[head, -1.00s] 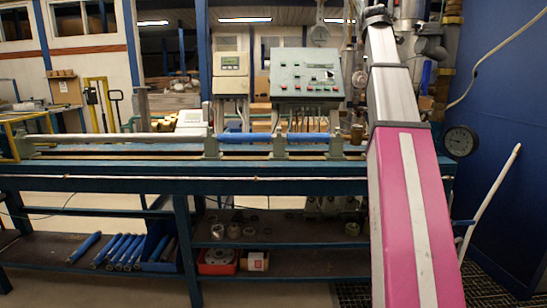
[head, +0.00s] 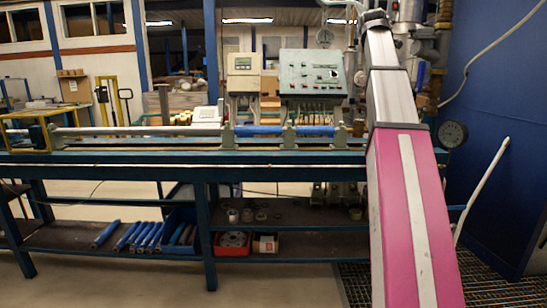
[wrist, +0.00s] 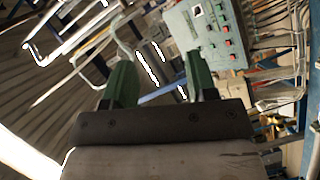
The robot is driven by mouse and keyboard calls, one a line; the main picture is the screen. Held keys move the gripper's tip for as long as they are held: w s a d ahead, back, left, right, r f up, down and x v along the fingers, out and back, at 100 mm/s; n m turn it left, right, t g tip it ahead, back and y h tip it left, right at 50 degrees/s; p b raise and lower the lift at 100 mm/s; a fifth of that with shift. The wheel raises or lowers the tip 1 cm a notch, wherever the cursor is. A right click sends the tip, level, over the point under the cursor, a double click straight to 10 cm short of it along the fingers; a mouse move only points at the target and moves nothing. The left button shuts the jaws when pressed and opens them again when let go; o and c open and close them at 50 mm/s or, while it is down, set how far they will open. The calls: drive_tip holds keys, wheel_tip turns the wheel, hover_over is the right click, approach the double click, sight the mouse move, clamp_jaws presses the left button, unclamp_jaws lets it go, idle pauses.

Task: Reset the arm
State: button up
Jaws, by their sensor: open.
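My gripper (wrist: 157,88) shows in the wrist view with its two green fingers apart and nothing between them. Behind the fingers, the wrist view is tilted and shows the grey-green control box (wrist: 205,35) at the upper right. My pink and silver arm rises on the right side of the head view, and its gripper is out of sight there. The control box also shows in the head view (head: 312,73), above the back of the test bench (head: 120,157).
A blue pipe section (head: 258,131) lies along the bench top. A meter display (head: 243,66) stands left of the control box. A round gauge (head: 452,134) is right of my arm. Blue tubes (head: 148,236) and a red tray (head: 233,250) lie on the lower shelf. Floor shows in front.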

drive_tip(key=s+a+f+m+g+y, duration=0.1)
drive_tip(key=a+f+m+g, duration=0.15)
drive_tip(key=f, duration=1.45)
drive_tip(key=s+a+f+m+g+y, duration=0.15)
drive_tip(key=a+f, duration=0.25)
drive_tip(key=f, duration=1.3)
drive_tip(key=a+f+m+g+y, duration=0.1)
drive_tip(key=a+f+g, duration=0.2)
drive_tip(key=f, duration=1.4)
drive_tip(key=s+a+f+m+g+y, duration=0.1)
drive_tip(key=s+a+f+g, duration=0.3)
drive_tip(key=s+f, duration=1)
drive_tip(key=s+a+f+m+g+y, duration=0.1)
drive_tip(key=s+a+f+m+g, duration=0.3)
drive_tip(key=s+f, duration=0.9)
wheel_tip(320, 180, down, 7)
drive_tip(key=shift+s+a+f, duration=0.1)
drive_tip(key=shift+s+a, duration=0.3)
drive_tip(key=shift+a, duration=0.4)
